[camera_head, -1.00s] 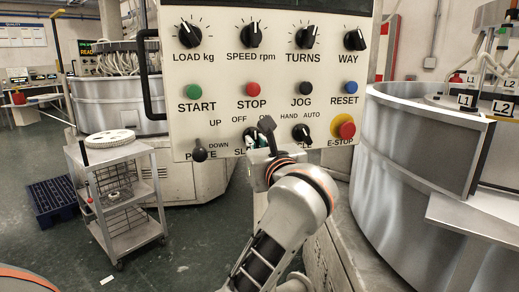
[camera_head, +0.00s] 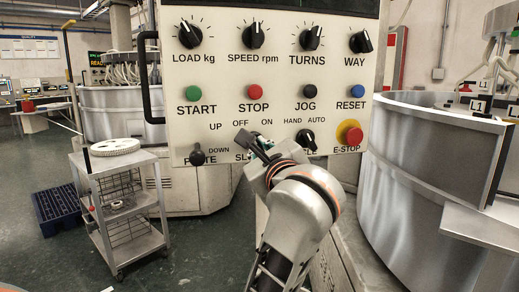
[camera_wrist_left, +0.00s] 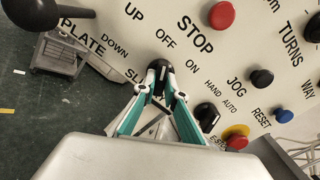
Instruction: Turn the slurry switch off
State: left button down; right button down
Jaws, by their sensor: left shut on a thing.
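The slurry switch is a black knob (camera_wrist_left: 160,72) with a white mark, below the OFF and ON labels on the pale control panel (camera_head: 215,110). In the left wrist view its mark points roughly toward OFF. My left gripper (camera_wrist_left: 158,94) has its teal fingers shut on the knob, one on each side. In the head view my left gripper (camera_head: 252,151) covers the knob and part of the SLURRY label. My right gripper is in neither view.
The plate lever (camera_head: 197,154) is left of the slurry switch, and the cycle knob (camera_head: 305,140) is to the right. The red E-stop (camera_head: 352,136) lies beyond it. A grey trolley (camera_head: 122,200) stands left, and a large metal drum (camera_head: 425,170) right.

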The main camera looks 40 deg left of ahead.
pick_arm(q)
jog(key=c, duration=2.1)
grip_release()
